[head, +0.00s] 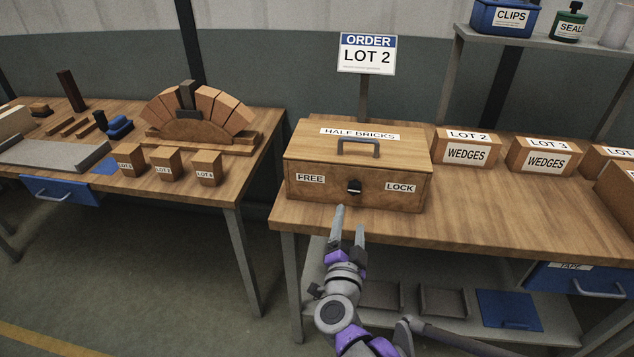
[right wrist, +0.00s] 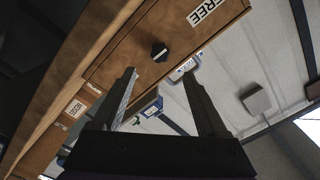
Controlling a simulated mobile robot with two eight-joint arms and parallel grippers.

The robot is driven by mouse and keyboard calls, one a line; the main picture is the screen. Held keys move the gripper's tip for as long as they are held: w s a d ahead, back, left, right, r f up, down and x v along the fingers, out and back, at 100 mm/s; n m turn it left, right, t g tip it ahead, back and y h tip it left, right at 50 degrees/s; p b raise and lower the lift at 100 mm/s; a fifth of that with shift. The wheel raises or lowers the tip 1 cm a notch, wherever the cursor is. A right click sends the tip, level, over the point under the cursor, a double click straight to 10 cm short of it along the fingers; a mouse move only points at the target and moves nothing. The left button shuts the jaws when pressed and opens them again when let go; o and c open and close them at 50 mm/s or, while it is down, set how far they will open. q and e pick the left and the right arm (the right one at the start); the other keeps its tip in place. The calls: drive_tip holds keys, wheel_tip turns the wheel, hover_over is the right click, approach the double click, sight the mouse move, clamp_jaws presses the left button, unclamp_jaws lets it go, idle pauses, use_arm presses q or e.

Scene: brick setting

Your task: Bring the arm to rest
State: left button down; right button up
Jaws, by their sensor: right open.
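My right gripper (head: 348,228) is open and empty, just in front of the wooden box labelled HALF BRICKS (head: 310,152). Its fingertips point at the box front, a little below the dark latch knob (head: 354,186) between the FREE and LOCK labels. In the right wrist view the open fingers (right wrist: 160,82) stand apart with nothing between them, and the knob (right wrist: 159,52) shows beyond them. The box lid is down. My left gripper is not in view.
The box stands on the right workbench (head: 480,215), beside the LOT 2 wedges box (head: 466,136) and LOT 3 wedges box (head: 543,170). The left bench (head: 225,190) holds an arch of wooden wedges (head: 192,131) and small labelled blocks. A floor gap separates the benches.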

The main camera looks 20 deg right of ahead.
drive_tip(key=s+a+f+n+g+y, duration=0.1)
drive_tip(key=s+a+f+n+y, duration=0.1)
drive_tip(key=a+n+y, duration=0.45)
drive_tip(key=s+a+f+n+g+y, duration=0.1)
drive_tip(key=s+a+f+n+y, duration=0.15)
drive_tip(key=a+n+y, duration=0.35)
drive_tip(key=s+d+f+n+g+h, duration=0.2)
drive_tip(key=s+f+g, duration=0.2)
drive_tip(key=s+f, duration=0.3)
drive_tip(key=s+d+f+n+g+h, duration=0.1)
drive_tip(key=s+f+g, duration=0.3)
drive_tip(key=s, duration=0.6)
use_arm(q)
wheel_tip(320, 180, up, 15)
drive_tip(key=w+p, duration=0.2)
drive_tip(key=p, duration=1.1)
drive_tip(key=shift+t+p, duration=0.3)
use_arm(e)
wheel_tip(320, 180, up, 15)
drive_tip(key=w, duration=0.2)
drive_tip(key=shift+d, duration=0.25)
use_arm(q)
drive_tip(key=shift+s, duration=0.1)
